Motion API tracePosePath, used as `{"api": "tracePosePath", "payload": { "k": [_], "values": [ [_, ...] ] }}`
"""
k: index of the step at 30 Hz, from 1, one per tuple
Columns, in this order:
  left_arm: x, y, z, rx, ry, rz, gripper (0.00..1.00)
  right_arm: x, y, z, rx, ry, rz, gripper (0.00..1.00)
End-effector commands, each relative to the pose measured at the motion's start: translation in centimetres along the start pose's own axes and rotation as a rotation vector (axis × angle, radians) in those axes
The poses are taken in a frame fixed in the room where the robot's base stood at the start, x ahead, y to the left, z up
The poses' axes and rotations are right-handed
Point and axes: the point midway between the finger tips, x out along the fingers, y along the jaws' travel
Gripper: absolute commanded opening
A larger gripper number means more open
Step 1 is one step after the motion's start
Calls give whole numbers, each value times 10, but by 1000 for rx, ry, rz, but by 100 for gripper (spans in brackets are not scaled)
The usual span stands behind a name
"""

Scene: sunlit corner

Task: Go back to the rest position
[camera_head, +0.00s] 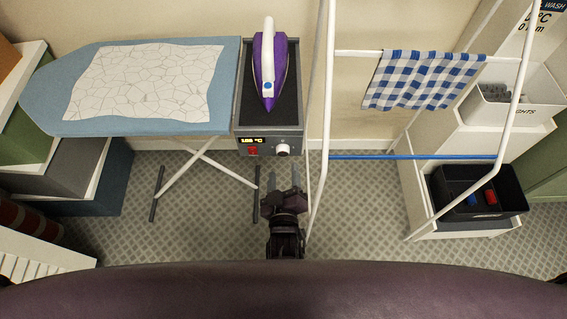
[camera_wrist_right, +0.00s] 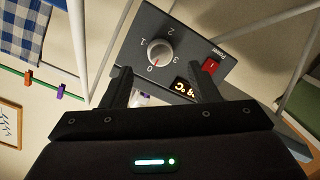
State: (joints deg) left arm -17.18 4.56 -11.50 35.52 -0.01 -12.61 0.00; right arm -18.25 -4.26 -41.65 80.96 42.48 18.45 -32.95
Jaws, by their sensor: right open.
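My right gripper (camera_head: 284,186) is open and empty in the head view, below the front of the iron station and left of the drying rack's post. In the right wrist view its two fingers (camera_wrist_right: 165,90) stand apart in front of the station's control panel (camera_wrist_right: 180,50). That panel has a white dial (camera_wrist_right: 161,53), a red switch (camera_wrist_right: 210,66) and a lit display. A purple and white iron (camera_head: 269,70) rests on the grey station (camera_head: 287,119). My left gripper is not in view.
An ironing board (camera_head: 55,95) with a white patterned cloth (camera_head: 145,82) stands at left. A white drying rack (camera_head: 320,120) holds a blue checked cloth (camera_head: 423,80). At right are a black divided bin (camera_head: 450,178) and a white bin (camera_head: 500,107). Tiled floor (camera_head: 360,205) is open between.

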Motion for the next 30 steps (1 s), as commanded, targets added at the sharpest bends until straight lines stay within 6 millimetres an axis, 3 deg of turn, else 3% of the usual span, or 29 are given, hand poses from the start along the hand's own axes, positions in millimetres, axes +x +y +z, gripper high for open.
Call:
{"api": "tracePosePath", "payload": {
  "k": [6, 24, 27, 29, 30],
  "values": [
    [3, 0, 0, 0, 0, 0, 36, -20, 0, 0, 0, 0, -1, 55],
    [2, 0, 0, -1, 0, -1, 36, -20, -1, 2, -1, -2, -3, 55],
    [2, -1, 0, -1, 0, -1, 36, -20, -8, 20, -4, -29, -34, 55],
    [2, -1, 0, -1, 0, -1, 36, -21, -17, 44, -4, -65, -75, 55],
    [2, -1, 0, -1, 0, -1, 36, -22, -24, 65, -2, -100, -111, 55]
  ]
}}
